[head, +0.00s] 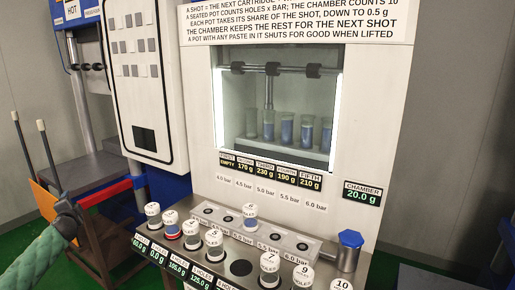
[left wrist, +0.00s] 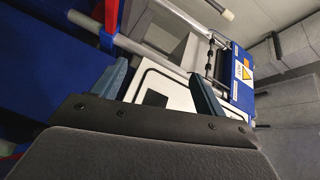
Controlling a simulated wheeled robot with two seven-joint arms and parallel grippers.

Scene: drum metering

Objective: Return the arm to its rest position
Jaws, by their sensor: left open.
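My left arm comes in at the lower left of the head view, low beside the machine's left side. Its left gripper (head: 68,214) is small and dark there, apart from the pots. In the left wrist view the two blue fingers of the gripper (left wrist: 160,88) stand apart with nothing between them. A white panel with a dark window lies beyond them. My right gripper is in neither view.
Several white-capped pots stand in a row on the machine's front shelf, including one marked 7 (head: 269,263). Another pot (head: 250,216) sits on the grey bar rack. A blue-capped post (head: 350,240) stands right. The chamber display (head: 361,194) reads 20.0 g.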

